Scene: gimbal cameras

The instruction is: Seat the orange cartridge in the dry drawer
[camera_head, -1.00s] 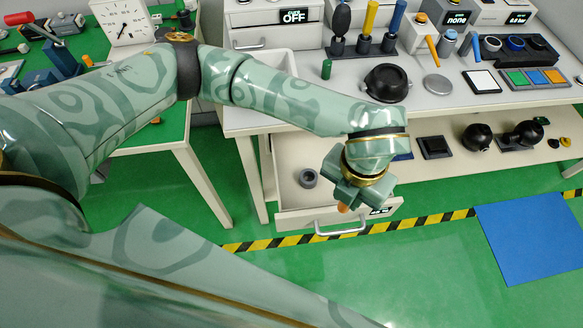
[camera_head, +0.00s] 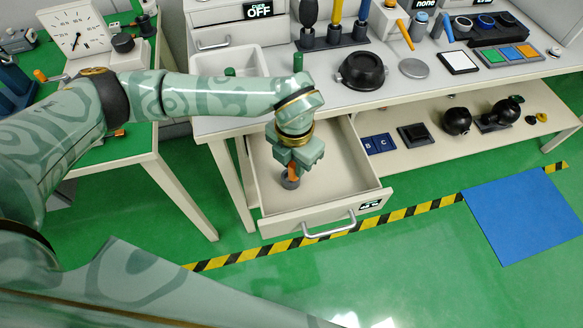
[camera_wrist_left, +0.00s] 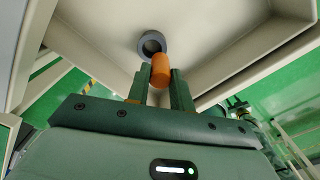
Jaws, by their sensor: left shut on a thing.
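The orange cartridge (camera_head: 292,169) is in my left gripper (camera_head: 292,165), which is shut on it and points down inside the open drawer (camera_head: 345,178). In the left wrist view the cartridge (camera_wrist_left: 161,70) shows between the two fingers, in front of a grey ring-shaped socket (camera_wrist_left: 151,44) with a dark hole. In the head view the socket (camera_head: 290,183) sits on the drawer floor just below the cartridge. I cannot tell whether the cartridge touches the socket or is still above it. My right gripper is not in view.
The drawer's front wall with its handle (camera_head: 329,226) faces me. A white counter (camera_head: 340,110) with a black round bowl (camera_head: 362,71) lies above. A lower shelf (camera_head: 440,145) is to the right. A blue mat (camera_head: 522,213) lies on the green floor.

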